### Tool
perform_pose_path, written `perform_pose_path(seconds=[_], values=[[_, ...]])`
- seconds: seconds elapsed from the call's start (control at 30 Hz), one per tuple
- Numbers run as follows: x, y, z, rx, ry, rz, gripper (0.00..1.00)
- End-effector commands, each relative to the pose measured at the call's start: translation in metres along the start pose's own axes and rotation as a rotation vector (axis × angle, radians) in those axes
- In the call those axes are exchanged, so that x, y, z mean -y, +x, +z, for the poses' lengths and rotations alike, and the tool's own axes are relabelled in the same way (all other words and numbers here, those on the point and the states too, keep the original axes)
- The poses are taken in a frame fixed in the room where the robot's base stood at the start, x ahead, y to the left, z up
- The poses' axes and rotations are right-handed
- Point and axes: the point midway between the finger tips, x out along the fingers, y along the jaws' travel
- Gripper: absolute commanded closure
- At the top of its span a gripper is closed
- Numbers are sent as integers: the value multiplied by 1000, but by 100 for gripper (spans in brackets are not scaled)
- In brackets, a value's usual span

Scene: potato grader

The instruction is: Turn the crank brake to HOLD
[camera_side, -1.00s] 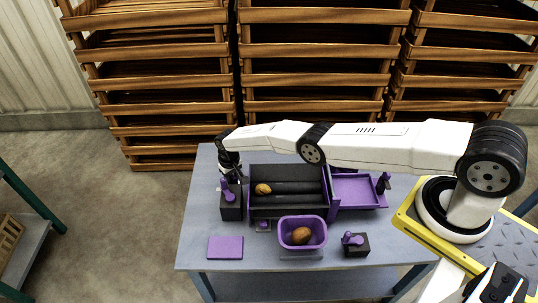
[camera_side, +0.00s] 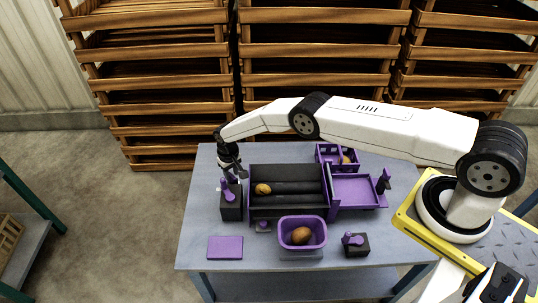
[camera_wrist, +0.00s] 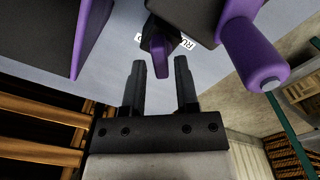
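A black crank box (camera_side: 231,208) with an upright purple crank handle (camera_side: 228,191) stands at the left end of the grader. In the wrist view a small purple lever (camera_wrist: 161,62), apparently the crank brake, sticks out beside a white label (camera_wrist: 187,43) reading "RU", partly hidden. The purple crank handle (camera_wrist: 254,55) is to its right. My gripper (camera_wrist: 159,66) is open, its two black fingers pointing at the lever, which shows between and just beyond the tips. In the side view my gripper (camera_side: 231,165) hangs just above and behind the crank box. No HOLD label is readable.
The grader bed (camera_side: 290,208) holds a potato (camera_side: 263,189). A purple bin (camera_side: 302,220) with another potato, a purple-knobbed black box (camera_side: 356,250) and a flat purple plate (camera_side: 225,252) are in front. A purple tray (camera_side: 356,203) is right; a divided purple box (camera_side: 325,148) is behind.

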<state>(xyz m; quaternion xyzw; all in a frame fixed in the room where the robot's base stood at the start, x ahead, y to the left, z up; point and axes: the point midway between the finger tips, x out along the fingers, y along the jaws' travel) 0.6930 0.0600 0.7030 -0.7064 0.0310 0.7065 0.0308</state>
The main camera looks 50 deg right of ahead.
Motion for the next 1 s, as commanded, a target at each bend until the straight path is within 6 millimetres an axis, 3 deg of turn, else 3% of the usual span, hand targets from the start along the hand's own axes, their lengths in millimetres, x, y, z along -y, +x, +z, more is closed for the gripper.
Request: perform_pose_path(seconds=[0.3,0.77,1.0], values=[[0,-18,-1,-1,0,0,62],[0,-22,0,-1,0,0,62],[0,-36,-1,-2,0,0,62]])
